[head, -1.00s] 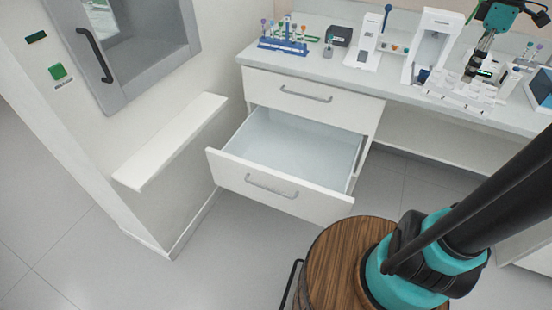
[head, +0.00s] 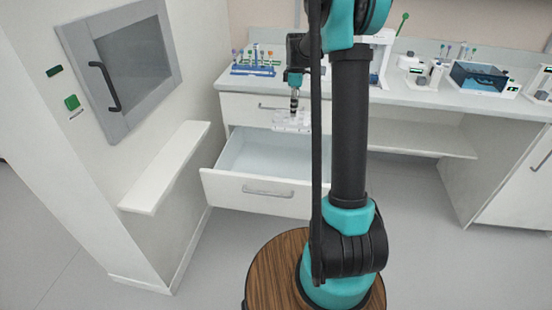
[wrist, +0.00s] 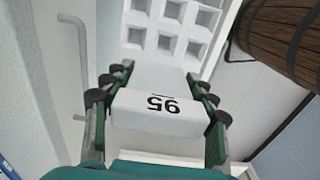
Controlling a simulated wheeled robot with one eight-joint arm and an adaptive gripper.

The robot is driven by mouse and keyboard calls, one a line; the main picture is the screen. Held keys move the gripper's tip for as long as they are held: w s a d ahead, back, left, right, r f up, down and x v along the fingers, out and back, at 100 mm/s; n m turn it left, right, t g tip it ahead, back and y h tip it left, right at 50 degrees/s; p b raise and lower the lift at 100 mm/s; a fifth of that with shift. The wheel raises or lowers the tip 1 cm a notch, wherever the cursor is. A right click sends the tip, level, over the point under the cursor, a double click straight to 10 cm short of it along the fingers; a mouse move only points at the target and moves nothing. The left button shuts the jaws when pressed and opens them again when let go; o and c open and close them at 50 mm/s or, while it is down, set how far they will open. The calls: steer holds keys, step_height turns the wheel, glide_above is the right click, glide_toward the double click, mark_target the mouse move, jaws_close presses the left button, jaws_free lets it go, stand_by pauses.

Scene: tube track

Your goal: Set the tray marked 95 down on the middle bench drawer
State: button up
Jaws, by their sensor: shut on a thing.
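My gripper (wrist: 158,108) is shut on the white tray's tab, which is marked 95 (wrist: 162,104) in the wrist view. The tray's square wells (wrist: 172,35) extend beyond the fingers. In the head view the white tray (head: 291,122) hangs below my gripper (head: 294,104), in line with the right part of the open drawer. The middle bench drawer (head: 238,188) is pulled out, and its visible inside is pale and empty. My arm and the tray hide its right part. I cannot tell the tray's exact height above it.
A white wall shelf (head: 165,165) juts out left of the drawer. A closed cabinet door (head: 130,60) with a dark handle is above it. The bench top (head: 232,82) holds a blue tube rack (head: 252,70) and several instruments.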

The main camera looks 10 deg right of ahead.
steer(key=w+a+f, duration=0.2)
steer(key=f, duration=1)
steer(key=w+a+f, duration=0.2)
steer(key=f, duration=1)
steer(key=w+a+f, duration=0.2)
steer(key=f, duration=1)
steer(key=shift+f, duration=0.2)
steer(key=shift+w+f, duration=0.1)
steer(key=shift+f, duration=0.75)
steer(key=o, duration=1.4)
steer(key=shift+c, duration=0.2)
steer(key=shift+r, duration=0.1)
step_height(320, 180, up, 12)
